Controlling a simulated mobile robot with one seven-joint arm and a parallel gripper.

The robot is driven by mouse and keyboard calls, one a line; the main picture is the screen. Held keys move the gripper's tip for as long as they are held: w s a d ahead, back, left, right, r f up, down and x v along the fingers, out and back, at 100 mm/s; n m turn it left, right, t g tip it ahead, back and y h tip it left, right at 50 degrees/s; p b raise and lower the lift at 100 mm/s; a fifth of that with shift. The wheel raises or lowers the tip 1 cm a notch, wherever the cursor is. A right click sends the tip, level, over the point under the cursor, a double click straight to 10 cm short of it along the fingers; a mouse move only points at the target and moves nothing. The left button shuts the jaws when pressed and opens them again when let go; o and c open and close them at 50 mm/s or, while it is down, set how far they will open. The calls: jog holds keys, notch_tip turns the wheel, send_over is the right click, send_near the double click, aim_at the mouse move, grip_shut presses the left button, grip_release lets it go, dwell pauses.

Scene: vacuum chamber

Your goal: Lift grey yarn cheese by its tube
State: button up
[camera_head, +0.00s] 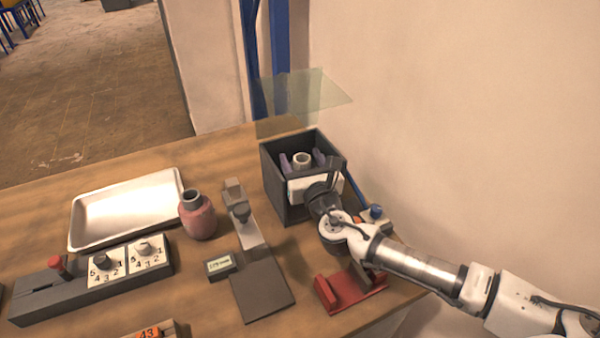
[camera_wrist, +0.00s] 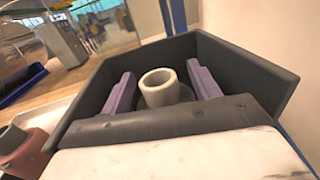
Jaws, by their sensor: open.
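The grey yarn cheese is inside the dark open-topped chamber (camera_head: 275,185). Its pale tube (camera_head: 302,158) stands upright there and also shows in the wrist view (camera_wrist: 160,88). Only the tube and a little of the grey body around its foot show; the rest is hidden by the chamber wall and my gripper. My gripper (camera_wrist: 159,76) is open, with one purple finger on each side of the tube. Gaps show between the fingers and the tube, so it holds nothing. In the head view my gripper (camera_head: 303,161) reaches into the chamber from the front right.
The chamber walls stand close around my fingers. A clear lid (camera_head: 305,92) is raised behind it. A red bracket (camera_head: 350,289) lies below my arm.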

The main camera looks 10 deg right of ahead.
jog(key=shift+s, duration=0.1)
grip_shut()
dwell(0.3)
jog(key=shift+r, duration=0.25)
